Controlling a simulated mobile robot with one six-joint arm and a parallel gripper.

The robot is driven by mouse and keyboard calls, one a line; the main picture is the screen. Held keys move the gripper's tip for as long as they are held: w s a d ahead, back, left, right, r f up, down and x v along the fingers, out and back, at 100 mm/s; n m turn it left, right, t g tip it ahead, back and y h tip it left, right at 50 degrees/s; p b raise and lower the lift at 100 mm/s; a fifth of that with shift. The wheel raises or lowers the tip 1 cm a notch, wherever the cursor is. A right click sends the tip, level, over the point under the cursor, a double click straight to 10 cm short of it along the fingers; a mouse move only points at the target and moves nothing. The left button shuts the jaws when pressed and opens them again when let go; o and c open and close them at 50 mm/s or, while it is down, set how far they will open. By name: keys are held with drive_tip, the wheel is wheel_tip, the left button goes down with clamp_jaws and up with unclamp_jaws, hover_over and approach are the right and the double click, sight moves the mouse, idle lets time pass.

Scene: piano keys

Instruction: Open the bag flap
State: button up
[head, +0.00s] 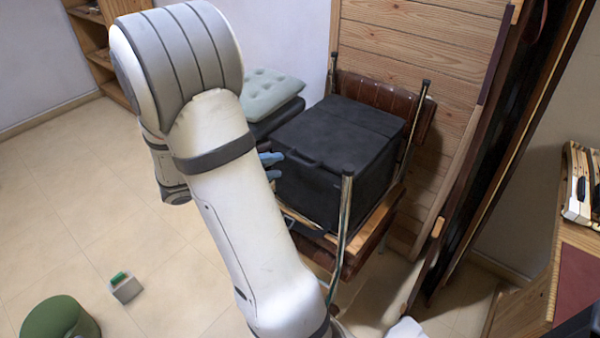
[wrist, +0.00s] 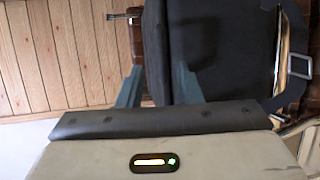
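The black bag (head: 335,150) is boxy and sits on a chair with metal posts. Its flap (head: 350,118) lies flat over the top, with a seam across it and a small raised strip at the front edge. My gripper (head: 271,166) is at the bag's left front edge, mostly hidden behind my arm; only bluish fingertips show. In the wrist view my gripper (wrist: 159,86) has two blue-grey fingers standing apart, with nothing clearly held between them. The bag's dark surface (wrist: 215,50) is beyond and right of them. Whether the fingers touch the bag cannot be told.
The chair's brown leather back (head: 375,95) stands behind the bag, before a wooden plank wall (head: 420,50). A pale green cushion (head: 270,88) lies behind left. A green stool (head: 58,318) and a small box (head: 125,288) stand on the open tiled floor at left.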

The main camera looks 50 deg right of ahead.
sight(300, 160)
drive_tip(key=shift+x, duration=3.95)
drive_tip(key=shift+c, duration=0.4)
clamp_jaws()
